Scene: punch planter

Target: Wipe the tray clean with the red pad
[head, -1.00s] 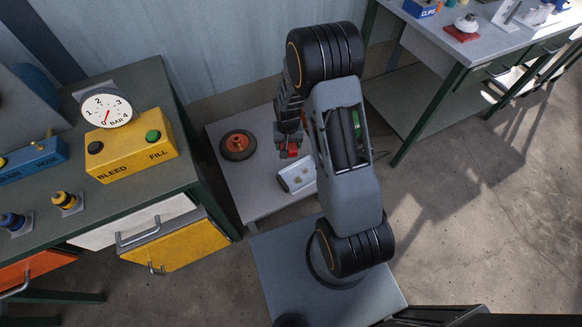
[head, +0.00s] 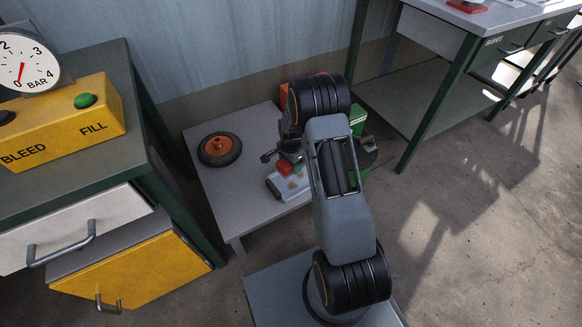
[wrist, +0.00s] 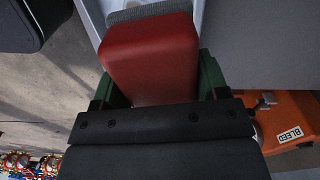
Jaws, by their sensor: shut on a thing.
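The red pad (wrist: 150,55) is a red block with a grey underside strip. It sits between the green fingers of my gripper (wrist: 160,78), which is shut on it. In the head view the red pad (head: 284,168) is a small red patch at the far edge of the tray, partly hidden by my wrist. The tray (head: 274,187) is pale, with brownish marks (head: 292,185) inside, on a low grey table. A white part of the tray shows beyond the pad in the wrist view (wrist: 97,14). I cannot tell whether the pad touches the tray.
A black wheel with an orange hub (head: 219,149) lies on the low table (head: 215,195), left of the tray. A green machine (head: 357,122) stands behind my arm. A cabinet with an open yellow drawer (head: 135,275) is at left, a workbench (head: 440,35) at right.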

